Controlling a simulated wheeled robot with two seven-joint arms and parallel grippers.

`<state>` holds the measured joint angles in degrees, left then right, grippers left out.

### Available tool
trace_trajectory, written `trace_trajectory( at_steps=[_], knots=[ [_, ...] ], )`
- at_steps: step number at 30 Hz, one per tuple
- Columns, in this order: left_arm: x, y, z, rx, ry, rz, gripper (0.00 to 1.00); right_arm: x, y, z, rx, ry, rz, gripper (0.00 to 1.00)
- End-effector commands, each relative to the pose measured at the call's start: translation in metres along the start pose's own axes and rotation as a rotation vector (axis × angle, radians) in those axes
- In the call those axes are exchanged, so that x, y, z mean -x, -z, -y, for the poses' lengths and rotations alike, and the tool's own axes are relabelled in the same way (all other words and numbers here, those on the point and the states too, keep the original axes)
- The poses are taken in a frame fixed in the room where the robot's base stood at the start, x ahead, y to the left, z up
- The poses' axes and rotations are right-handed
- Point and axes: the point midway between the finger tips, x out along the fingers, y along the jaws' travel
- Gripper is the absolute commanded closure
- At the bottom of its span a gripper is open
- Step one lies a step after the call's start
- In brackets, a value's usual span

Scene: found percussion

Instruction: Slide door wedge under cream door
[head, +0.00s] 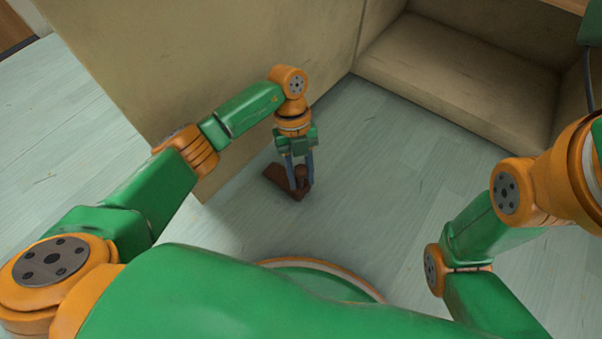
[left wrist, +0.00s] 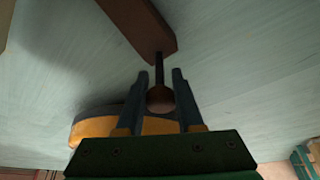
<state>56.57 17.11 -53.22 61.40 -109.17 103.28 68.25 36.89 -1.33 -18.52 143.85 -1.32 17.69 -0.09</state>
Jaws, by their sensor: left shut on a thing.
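The cream door (head: 180,65) stands upright at the left and centre of the head view, its lower edge along the floor. The brown door wedge (head: 276,176) is at floor level just in front of that edge. A small gap seems to show between wedge and door. In the left wrist view the wedge (left wrist: 140,22) is at the top, with a thin stem and a round knob (left wrist: 160,99). My left gripper (head: 301,180) points down, its fingers shut around the knob. Whether the wedge touches the floor is unclear. My right arm shows at the right; its gripper is out of view.
A beige step or ledge (head: 455,75) fills the corner behind, to the right of the door. The pale blue-green plank floor (head: 385,170) is clear between the wedge and that ledge. A green object (head: 592,25) is cut off at the top right edge.

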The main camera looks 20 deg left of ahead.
Motion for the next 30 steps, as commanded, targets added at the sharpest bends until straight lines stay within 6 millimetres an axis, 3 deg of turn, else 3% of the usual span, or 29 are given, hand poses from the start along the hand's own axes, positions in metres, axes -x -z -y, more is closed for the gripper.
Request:
trace_trajectory(
  at_steps=[11,30],
  knots=[
    [0.000,-0.001,-0.001,-0.001,0.000,0.000,1.00,0.001,0.000,0.000,0.000,0.000,0.001,1.00],
    [0.007,-0.022,-0.015,0.001,0.001,0.001,1.00,0.011,0.003,0.002,0.000,0.000,0.001,1.00]
  ],
)
